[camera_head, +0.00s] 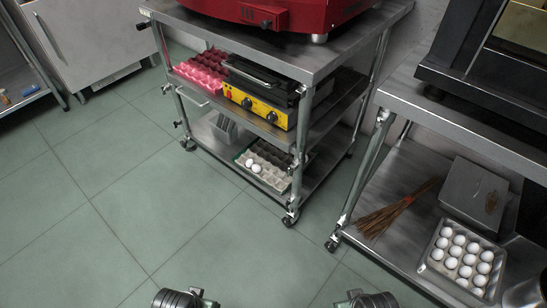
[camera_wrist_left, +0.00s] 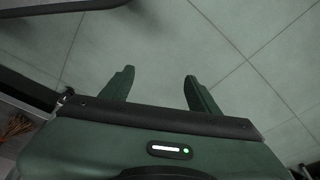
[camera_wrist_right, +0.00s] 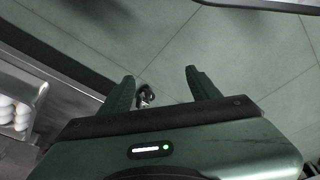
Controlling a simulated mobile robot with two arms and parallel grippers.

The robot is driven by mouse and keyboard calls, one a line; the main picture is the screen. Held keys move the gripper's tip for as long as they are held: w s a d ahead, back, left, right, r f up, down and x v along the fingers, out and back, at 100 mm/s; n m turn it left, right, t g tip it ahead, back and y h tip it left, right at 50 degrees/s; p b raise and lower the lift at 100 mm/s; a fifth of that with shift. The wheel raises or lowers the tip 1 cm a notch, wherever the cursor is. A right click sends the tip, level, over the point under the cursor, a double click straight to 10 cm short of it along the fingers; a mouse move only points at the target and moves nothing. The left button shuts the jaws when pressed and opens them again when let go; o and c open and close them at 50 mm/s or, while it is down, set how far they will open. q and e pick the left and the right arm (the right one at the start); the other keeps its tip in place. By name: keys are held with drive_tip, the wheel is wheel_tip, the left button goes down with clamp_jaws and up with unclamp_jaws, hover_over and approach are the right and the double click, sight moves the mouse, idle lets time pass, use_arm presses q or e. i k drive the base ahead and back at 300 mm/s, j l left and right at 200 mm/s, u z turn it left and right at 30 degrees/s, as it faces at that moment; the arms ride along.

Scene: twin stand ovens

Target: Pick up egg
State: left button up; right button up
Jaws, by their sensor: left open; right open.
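White eggs (camera_head: 463,253) sit in rows in a light carton (camera_head: 430,263) on the lower shelf of the right stand. Some of them also show at the left edge of the right wrist view (camera_wrist_right: 12,112). My left gripper (camera_wrist_left: 158,82) is open and empty above the floor. My right gripper (camera_wrist_right: 162,82) is open and empty above the floor, apart from the eggs. In the head view only parts of my arms show at the bottom edge.
The middle cart (camera_head: 297,58) carries a red oven (camera_head: 240,12), a yellow appliance (camera_head: 262,108) and pink egg trays (camera_head: 205,72). A straw broom (camera_head: 398,208) and a grey box (camera_head: 474,194) lie by the carton. Tiled floor (camera_head: 120,205) is clear at left and front.

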sight(464, 282)
drive_tip(key=z, duration=2.05)
